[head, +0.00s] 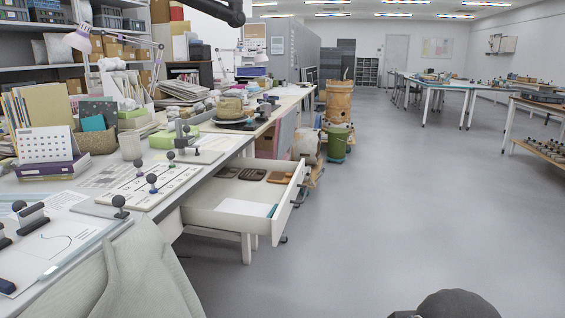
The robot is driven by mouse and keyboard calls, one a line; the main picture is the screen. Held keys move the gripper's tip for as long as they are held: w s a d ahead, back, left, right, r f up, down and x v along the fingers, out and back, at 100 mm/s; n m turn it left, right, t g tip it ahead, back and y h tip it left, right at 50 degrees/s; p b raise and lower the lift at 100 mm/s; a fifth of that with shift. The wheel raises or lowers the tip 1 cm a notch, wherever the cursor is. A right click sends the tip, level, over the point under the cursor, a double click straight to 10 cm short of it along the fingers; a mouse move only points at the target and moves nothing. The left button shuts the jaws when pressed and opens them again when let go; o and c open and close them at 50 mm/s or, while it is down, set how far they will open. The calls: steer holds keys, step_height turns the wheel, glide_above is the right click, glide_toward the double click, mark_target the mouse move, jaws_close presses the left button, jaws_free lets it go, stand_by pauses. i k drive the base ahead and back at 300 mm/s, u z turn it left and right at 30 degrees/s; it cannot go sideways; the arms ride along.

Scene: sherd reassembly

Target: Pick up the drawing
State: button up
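A white sheet with a curved line drawn on it (62,238) lies on the bench at the lower left, partly under dark knobbed weights. It may be the drawing. A blank-looking white sheet (245,208) lies in the open drawer (233,223), near its front; I cannot tell whether anything is drawn on it. Another printed sheet (103,177) lies flat farther back on the bench.
The drawer juts out from the bench and also holds several brown pieces (252,174). A pale cloth (140,270) hangs over the near bench edge. The grey floor (400,210) to the right is clear.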

mark_target(25, 263)
steer(key=u, duration=1.85)
